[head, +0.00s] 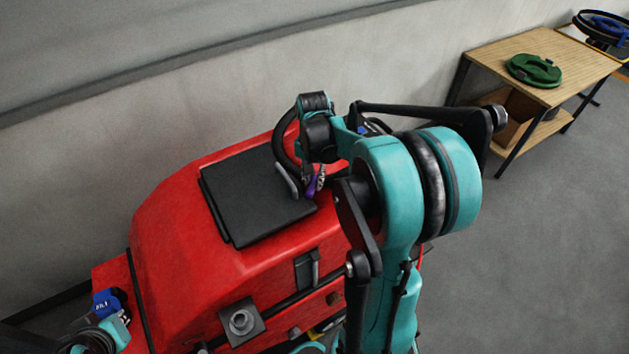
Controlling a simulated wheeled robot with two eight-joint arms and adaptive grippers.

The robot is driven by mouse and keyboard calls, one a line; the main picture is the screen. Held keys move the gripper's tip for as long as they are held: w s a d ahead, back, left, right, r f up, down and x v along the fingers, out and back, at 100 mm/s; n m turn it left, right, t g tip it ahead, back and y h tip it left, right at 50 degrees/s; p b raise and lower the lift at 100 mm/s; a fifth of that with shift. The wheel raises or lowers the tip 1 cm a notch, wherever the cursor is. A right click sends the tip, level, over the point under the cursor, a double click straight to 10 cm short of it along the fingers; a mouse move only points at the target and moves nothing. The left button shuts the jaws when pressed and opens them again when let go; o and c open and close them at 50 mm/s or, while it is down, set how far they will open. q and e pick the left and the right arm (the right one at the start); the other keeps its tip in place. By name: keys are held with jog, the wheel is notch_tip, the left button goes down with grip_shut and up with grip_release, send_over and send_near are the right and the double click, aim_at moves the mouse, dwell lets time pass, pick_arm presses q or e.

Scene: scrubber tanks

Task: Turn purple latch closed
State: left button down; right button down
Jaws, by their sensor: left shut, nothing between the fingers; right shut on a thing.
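The purple latch (311,187) is small and sits beside the right edge of the black lid (255,190) on top of the red scrubber tank (200,260). My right gripper (319,179) is at the latch, reaching down from above, and is shut on it. My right arm's links cover much of the view around it, so the finger contact is partly hidden. My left gripper (108,303) is low at the left edge of the view, beside the tank and far from the latch. It is shut and empty; its fingertips are hard to make out.
A black hose (283,150) curves up behind the latch. A wall stands close behind the tank. A wooden table (552,62) with a green round part (534,70) is at the upper right. The grey floor (540,250) to the right is clear.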

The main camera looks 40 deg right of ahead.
aim_at(311, 180)
jog(key=m, duration=0.4)
jog(key=shift+w+m+b, duration=0.25)
jog(key=shift+m+b, duration=0.05)
jog(key=shift+b, duration=0.1)
jog(key=shift+w+m, duration=0.15)
jog(key=shift+m, duration=1.35)
jog(key=c, duration=1.4)
grip_release()
jog(key=shift+a, duration=0.1)
jog(key=shift+o, duration=0.2)
jog(key=shift+r, duration=0.1)
notch_tip(311, 180, up, 12)
